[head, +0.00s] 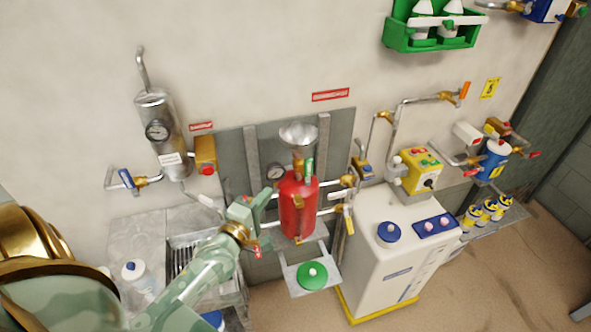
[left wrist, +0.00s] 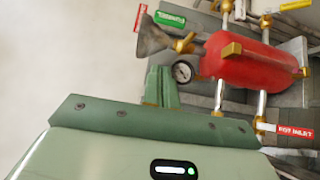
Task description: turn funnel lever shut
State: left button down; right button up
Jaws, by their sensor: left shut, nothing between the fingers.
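The red tank (head: 298,205) hangs on the wall frame with a metal funnel (head: 299,135) on top. A green lever-like piece (head: 308,168) stands upright at the brass valve under the funnel. In the left wrist view, this green piece (left wrist: 170,19) reads FUNNEL, beside the brass valve (left wrist: 184,44) and the funnel (left wrist: 151,37). My left gripper (head: 265,197) is shut and empty, left of the tank and lower than the green piece, apart from it. Its shut fingers (left wrist: 162,84) show in the left wrist view. My right gripper is not in view.
A round gauge (head: 276,172) sits left of the tank, near my left gripper. A red-tagged inlet (left wrist: 294,132) and a yellow lever (head: 349,220) are on the tank's side pipes. A white cabinet (head: 378,265) stands to the right. A metal cylinder (head: 160,130) hangs at left.

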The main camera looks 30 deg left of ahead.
pick_arm(q)
send_near(308, 173)
jog(key=w+a+r, duration=0.2)
jog(key=w+a, duration=0.2)
jog(key=a, duration=0.1)
jog(key=shift+w+d, duration=1.15)
jog(key=shift+d, duration=0.15)
